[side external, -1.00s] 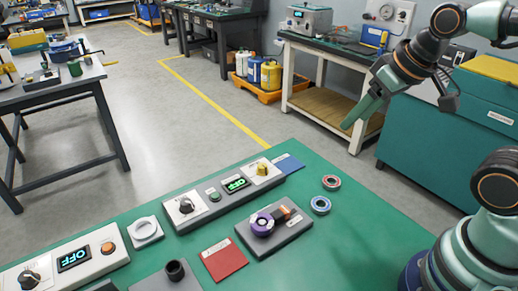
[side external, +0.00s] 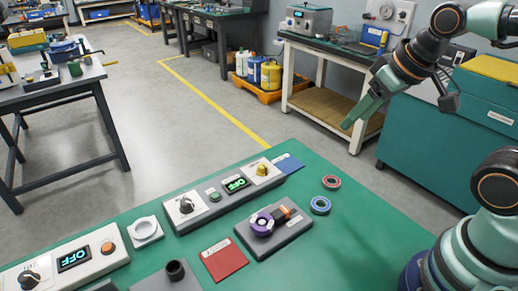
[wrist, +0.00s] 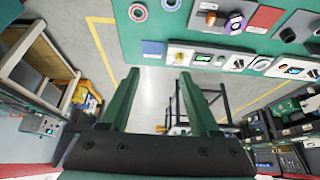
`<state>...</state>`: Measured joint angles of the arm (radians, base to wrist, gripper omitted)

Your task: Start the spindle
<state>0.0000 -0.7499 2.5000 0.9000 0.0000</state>
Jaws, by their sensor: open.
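My gripper (side external: 352,118) hangs in the air beyond the right side of the green bench, apart from everything on it. In the wrist view its two green fingers (wrist: 160,74) are spread with nothing between them. A long grey control box (side external: 212,211) on the bench has a black knob (side external: 186,205), a green button (side external: 214,195), a display reading OFF (side external: 236,185) and a yellow knob (side external: 262,169). A second box (side external: 112,262) at lower left has a black dial (side external: 29,280), a display reading OFF (side external: 74,259) and an orange button (side external: 107,247). Which control runs the spindle cannot be told.
A grey plate (side external: 290,232) carries a purple ring (side external: 262,223) and a dark-and-orange cylinder. The bench's right part is clear.

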